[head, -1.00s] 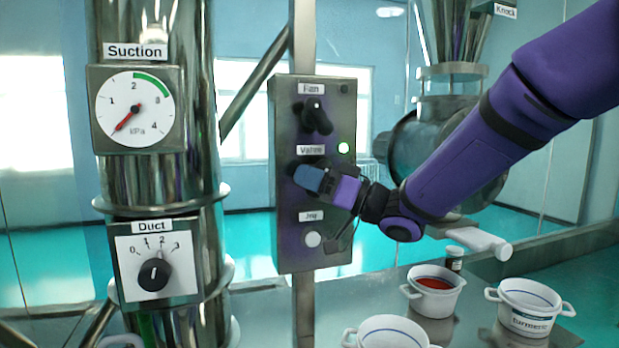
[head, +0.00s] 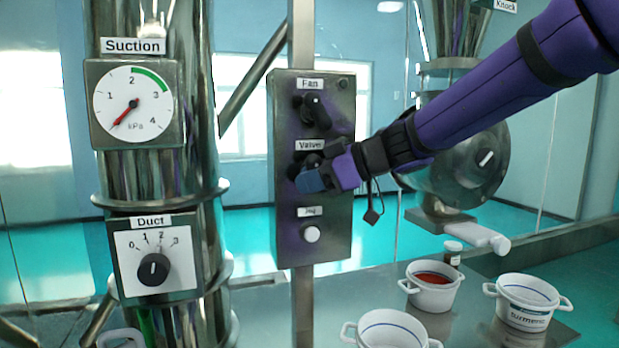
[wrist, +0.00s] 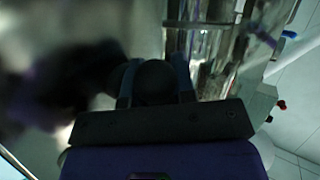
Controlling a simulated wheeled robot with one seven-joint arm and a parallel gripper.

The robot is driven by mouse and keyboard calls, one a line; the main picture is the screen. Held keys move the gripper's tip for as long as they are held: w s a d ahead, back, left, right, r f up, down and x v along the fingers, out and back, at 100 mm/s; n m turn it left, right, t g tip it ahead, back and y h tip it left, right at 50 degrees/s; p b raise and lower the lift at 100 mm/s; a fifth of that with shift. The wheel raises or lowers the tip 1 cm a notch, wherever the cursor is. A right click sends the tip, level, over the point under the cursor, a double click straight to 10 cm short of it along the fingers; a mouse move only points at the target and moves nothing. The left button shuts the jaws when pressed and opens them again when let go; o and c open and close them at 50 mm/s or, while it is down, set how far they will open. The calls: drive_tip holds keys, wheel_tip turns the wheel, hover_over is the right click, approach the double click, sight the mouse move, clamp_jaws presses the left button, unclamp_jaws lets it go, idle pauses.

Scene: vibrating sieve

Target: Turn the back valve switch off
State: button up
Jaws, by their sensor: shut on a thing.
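The valve switch (head: 307,164) is a dark knob under the "Valve" label on the grey control box (head: 290,200). It is partly hidden behind my gripper (head: 316,171). My gripper reaches in from the right and is shut on this knob, with a blue fingertip at its lower side. In the wrist view the dark round knob (wrist: 155,82) sits between the two fingers. The knob's exact angle cannot be told. No green light shows beside the valve label.
The fan knob (head: 314,110) is just above and the white jog button (head: 311,234) just below. A duct dial (head: 153,269) and suction gauge (head: 133,105) are on the pipe at left. Pots, one labelled turmeric (head: 527,302), stand on the table at lower right.

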drive_tip(key=shift+d+n+h, duration=0.1)
drive_tip(key=shift+n+h, duration=0.2)
drive_tip(key=shift+h, duration=0.3)
drive_tip(key=shift+f, duration=0.1)
drive_tip(key=o, duration=0.6)
drive_tip(key=shift+o, duration=0.2)
drive_tip(key=shift+d, duration=0.1)
drive_tip(key=v, duration=1)
drive_tip(key=shift+r, duration=0.35)
drive_tip(key=shift+s+d, duration=0.1)
drive_tip(key=shift+d, duration=0.05)
